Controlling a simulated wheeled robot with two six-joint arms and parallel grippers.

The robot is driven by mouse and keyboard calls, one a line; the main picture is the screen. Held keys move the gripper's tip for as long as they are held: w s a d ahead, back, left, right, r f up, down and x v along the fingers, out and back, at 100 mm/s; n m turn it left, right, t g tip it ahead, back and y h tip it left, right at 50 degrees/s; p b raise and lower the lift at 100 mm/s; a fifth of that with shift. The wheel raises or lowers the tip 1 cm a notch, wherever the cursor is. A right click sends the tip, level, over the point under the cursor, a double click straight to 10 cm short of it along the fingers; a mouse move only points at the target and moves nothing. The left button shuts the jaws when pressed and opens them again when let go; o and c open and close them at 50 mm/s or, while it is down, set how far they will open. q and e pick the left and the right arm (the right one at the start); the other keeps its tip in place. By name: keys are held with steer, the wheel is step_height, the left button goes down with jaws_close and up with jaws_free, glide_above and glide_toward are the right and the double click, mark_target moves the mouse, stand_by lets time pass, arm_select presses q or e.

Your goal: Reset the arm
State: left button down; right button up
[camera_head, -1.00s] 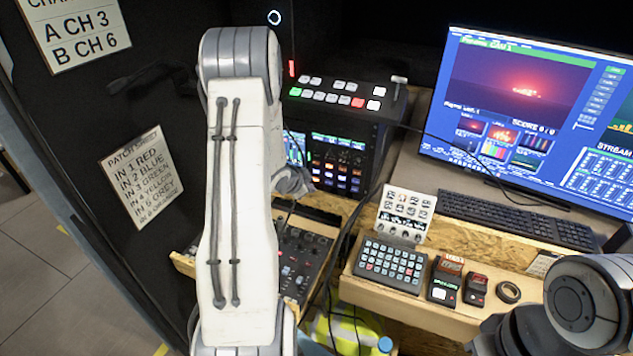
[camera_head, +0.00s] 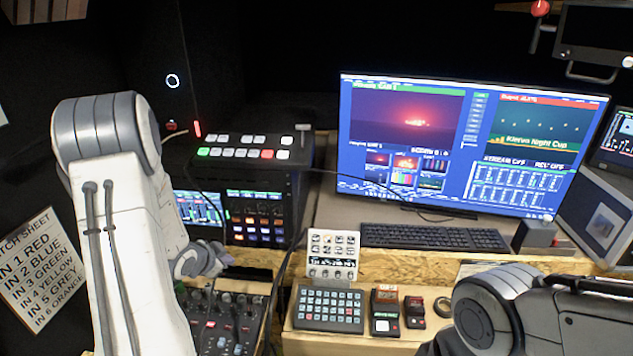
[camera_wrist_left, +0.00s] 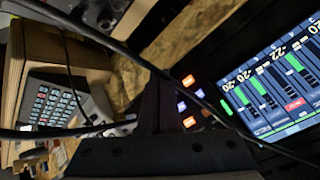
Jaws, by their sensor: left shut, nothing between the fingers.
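My left arm (camera_head: 125,230) rises in the left of the head view, with its white link large in front. My left gripper (camera_head: 205,262) shows partly behind that link, in front of the black rack and above the audio mixer. In the left wrist view, my left gripper (camera_wrist_left: 160,88) is a dark shape with its fingers together and nothing held. My right arm (camera_head: 490,315) shows at the lower right; its gripper is out of the picture.
The switcher (camera_head: 243,148) tops the rack. A keypad (camera_head: 328,310) and small boxes sit on the wooden desk, below a keyboard (camera_head: 435,237) and large monitor (camera_head: 470,140). Dark cables (camera_wrist_left: 150,68) cross close to the gripper in the wrist view.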

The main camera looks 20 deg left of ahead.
arm_select(q)
steer(key=shift+d, duration=0.1)
steer(key=s+d+r+g, duration=0.15)
steer(key=d+r, duration=0.25)
steer(key=d, duration=0.7)
steer(key=s+d+r+g, duration=0.1)
steer(key=d+r+g, duration=0.15)
steer(key=d, duration=0.85)
steer(key=s+d+r+g+h, duration=0.1)
steer(key=s+d+r+g, duration=0.1)
steer(key=s+d, duration=0.5)
steer(key=s+d+r+m+g+h, duration=0.1)
steer(key=s+d+r+g, duration=0.1)
steer(key=s+d, duration=0.6)
steer(key=s+r, duration=0.1)
steer(key=s, duration=0.6)
steer(key=shift+s+r+g, duration=0.2)
steer(key=shift+r+g, duration=0.1)
steer(key=shift+g, duration=0.1)
